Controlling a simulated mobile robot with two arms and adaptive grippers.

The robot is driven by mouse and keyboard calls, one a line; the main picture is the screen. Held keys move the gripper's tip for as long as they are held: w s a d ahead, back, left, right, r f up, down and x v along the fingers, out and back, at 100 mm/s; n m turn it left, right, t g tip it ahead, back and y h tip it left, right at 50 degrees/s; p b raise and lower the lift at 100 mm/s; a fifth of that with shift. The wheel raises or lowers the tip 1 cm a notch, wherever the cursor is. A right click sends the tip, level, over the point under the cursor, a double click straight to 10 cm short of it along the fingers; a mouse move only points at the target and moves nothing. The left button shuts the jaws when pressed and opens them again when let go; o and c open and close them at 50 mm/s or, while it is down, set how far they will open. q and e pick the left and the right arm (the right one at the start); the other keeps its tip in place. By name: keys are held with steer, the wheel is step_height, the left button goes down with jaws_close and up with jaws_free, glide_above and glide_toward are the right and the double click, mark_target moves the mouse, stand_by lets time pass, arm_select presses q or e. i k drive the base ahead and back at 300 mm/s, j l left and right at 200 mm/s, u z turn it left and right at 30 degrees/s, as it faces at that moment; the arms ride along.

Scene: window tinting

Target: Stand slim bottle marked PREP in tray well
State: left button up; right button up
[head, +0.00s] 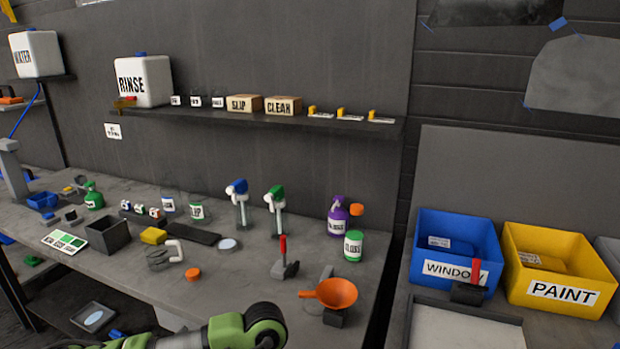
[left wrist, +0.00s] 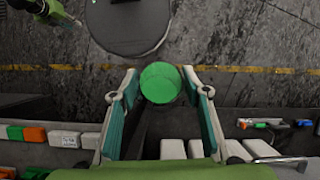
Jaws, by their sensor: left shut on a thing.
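In the left wrist view my left gripper (left wrist: 160,90) is shut on a round green thing (left wrist: 160,83), seen end-on between its fingertips. No label shows on it, so I cannot tell whether it is the PREP bottle. In the head view a green and black link of my arm shows at the bottom edge, and the gripper is out of frame. I cannot read PREP on anything on the bench. A dark rack (head: 140,217) at the left holds small labelled bottles. I cannot tell which thing is the tray with the well. A green arm end of mine (left wrist: 68,18) shows at the wrist view's top left corner, its fingers unclear.
On the bench (head: 235,295) stand a blue-topped sprayer (head: 238,190), a green-topped sprayer (head: 275,195), a purple bottle (head: 338,218), a green jar (head: 353,246) and an orange funnel (head: 335,293). A black open box (head: 103,237) stands left. Blue WINDOW (head: 455,240) and yellow PAINT bins (head: 560,270) stand right.

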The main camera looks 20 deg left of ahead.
mark_target(44, 202)
steer(key=j, duration=0.65)
steer(key=i+j+u, duration=0.1)
steer(key=j, duration=0.55)
steer(key=i+j, duration=0.1)
steer(key=j, duration=0.55)
steer(key=j+u, duration=0.1)
steer(key=j, duration=0.55)
steer(key=i+j, duration=0.15)
steer(key=j, duration=0.25)
steer(key=i+j+u, duration=0.1)
steer(key=j, duration=0.3)
steer(key=i+j, duration=0.15)
steer(key=j, duration=0.25)
steer(key=i+j+u, duration=0.1)
steer(key=j, duration=0.3)
steer(key=i+j, duration=0.2)
steer(key=j, duration=0.2)
steer(key=i+j, duration=0.2)
steer(key=j, duration=0.15)
steer(key=k+u, duration=0.05)
